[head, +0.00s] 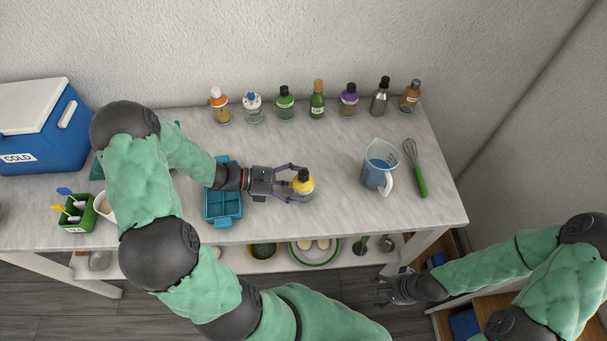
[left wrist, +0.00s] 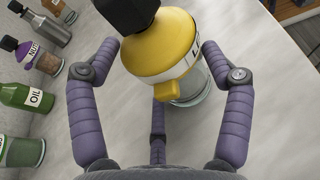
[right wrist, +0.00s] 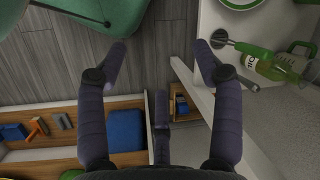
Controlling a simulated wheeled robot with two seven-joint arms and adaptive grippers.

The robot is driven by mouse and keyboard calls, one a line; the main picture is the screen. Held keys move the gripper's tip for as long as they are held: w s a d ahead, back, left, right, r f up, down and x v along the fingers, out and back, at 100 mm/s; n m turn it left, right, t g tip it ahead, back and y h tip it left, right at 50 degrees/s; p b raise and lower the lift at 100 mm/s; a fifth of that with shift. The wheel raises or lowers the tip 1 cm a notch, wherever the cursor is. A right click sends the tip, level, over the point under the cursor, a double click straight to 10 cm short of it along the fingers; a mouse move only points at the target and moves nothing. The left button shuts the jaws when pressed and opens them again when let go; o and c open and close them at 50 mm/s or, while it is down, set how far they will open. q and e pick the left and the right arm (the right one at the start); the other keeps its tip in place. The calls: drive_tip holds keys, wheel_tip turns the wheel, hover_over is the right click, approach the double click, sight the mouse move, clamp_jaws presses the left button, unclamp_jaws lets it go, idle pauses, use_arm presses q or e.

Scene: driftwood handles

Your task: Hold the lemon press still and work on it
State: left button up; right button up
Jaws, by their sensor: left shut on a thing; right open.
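The lemon press (head: 303,184), a clear jar with a yellow top and a dark knob, stands on the table right of the teal divided tray. My left gripper (head: 297,183) reaches it from the left and is shut on it. In the left wrist view the yellow top (left wrist: 160,45) and glass body of the press sit between the purple fingers (left wrist: 160,75). My right gripper (head: 380,288) is open and empty, off the table's front edge at the lower right. The right wrist view shows its spread fingers (right wrist: 160,60) over the floor.
Several bottles (head: 317,100) line the back of the table. A measuring jug (head: 379,168) and a whisk (head: 416,170) stand and lie to the right. The teal tray (head: 222,208) is under my left wrist. The table is clear between press and jug.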

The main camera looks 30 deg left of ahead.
wheel_tip(320, 180, up, 4)
drive_tip(key=w+m+g+y, duration=0.1)
drive_tip(key=m+g, duration=0.1)
drive_tip(key=m, duration=0.5)
wheel_tip(320, 180, up, 34)
drive_tip(key=n+t+h, duration=0.2)
drive_tip(key=n+h, duration=0.3)
drive_tip(key=n, duration=1.4)
hover_over(304, 173)
drive_tip(key=shift+s, duration=0.1)
drive_tip(key=shift+f, duration=4.9)
